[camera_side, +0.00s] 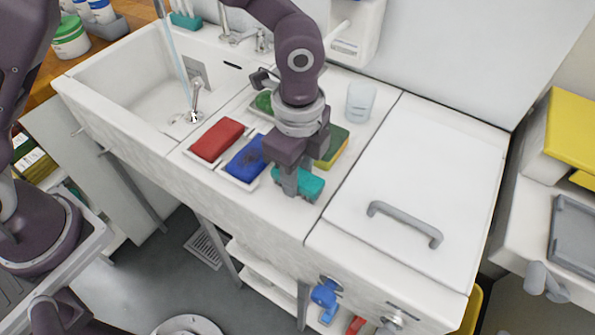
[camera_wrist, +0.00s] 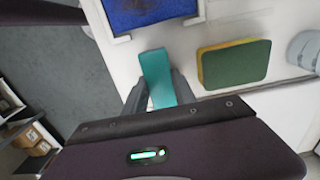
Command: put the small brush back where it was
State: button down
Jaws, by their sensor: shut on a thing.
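The small brush (camera_side: 310,184) shows as a teal block with no bristles in sight. It is between the fingers of my gripper (camera_side: 290,185), at the front of the white drainboard, right of the blue pad. In the wrist view the teal block (camera_wrist: 157,72) stands out between the two grey fingers of my gripper (camera_wrist: 160,92). My gripper is shut on it. I cannot tell whether its underside touches the drainboard. The blue pad (camera_side: 245,160) lies in a white tray close by. A green and yellow sponge (camera_wrist: 235,63) lies right of the brush in the wrist view.
A red pad (camera_side: 216,139) and a green item (camera_side: 264,102) lie left of my gripper. A clear cup (camera_side: 359,102) stands behind it. The sink basin (camera_side: 135,75) is at left. A white lid (camera_side: 420,165) with a grey handle is at right, its top clear.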

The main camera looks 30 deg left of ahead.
jog(key=shift+f, duration=0.15)
jog(key=c, duration=1)
grip_release()
notch_tip(320, 180, up, 12)
jog(key=s+a+r+n+t, duration=0.3)
jog(key=s+a+r+n, duration=0.2)
jog(key=a+r+n, duration=0.45)
jog(key=shift+s+a+f+n+t, duration=0.25)
jog(key=shift+s+a+n+t, duration=0.2)
jog(key=shift+s+a+n, duration=1.25)
jog(key=shift+s+a+f+n+t, duration=0.35)
jog(key=shift+s+a+n, duration=0.8)
jog(key=shift+s+a, duration=1.15)
jog(key=shift+s+a+f+n+t, duration=0.2)
jog(key=shift+s+a+n+t, duration=0.3)
jog(key=shift+s+a+n, duration=1.4)
